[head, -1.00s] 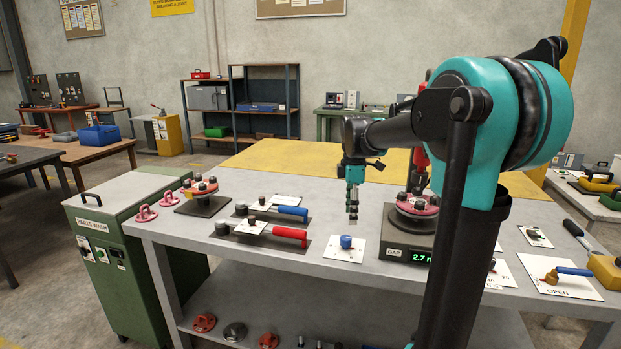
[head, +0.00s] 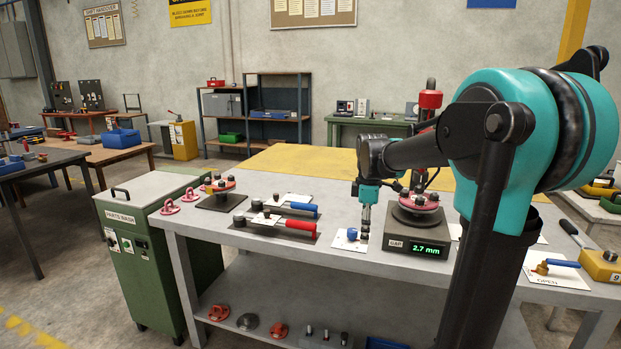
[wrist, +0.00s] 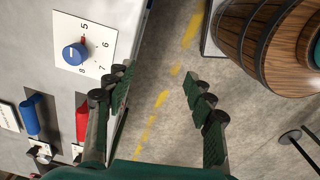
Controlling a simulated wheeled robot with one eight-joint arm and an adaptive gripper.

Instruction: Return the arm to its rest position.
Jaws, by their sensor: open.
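My gripper (head: 365,222) hangs from my arm at the front of the grey workbench (head: 290,258), close to a blue knob (head: 352,234) on a white card. In the wrist view its two fingers (wrist: 158,85) are spread apart, with nothing between them and floor showing in the gap. The blue knob (wrist: 74,53) sits left of the fingers on its numbered dial card, apart from them. The flanged spool (head: 418,202), with red flanges, stands on a gauge (head: 416,247) reading 2.7 mm, right of my gripper.
Red-handled (head: 286,227) and blue-handled (head: 298,209) tools lie left of the knob. A second red-flanged piece (head: 217,186) stands farther left. A green parts-wash cabinet (head: 150,255) is beside the bench. In the wrist view a wooden barrel (wrist: 262,45) stands at right. Floor is open in front.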

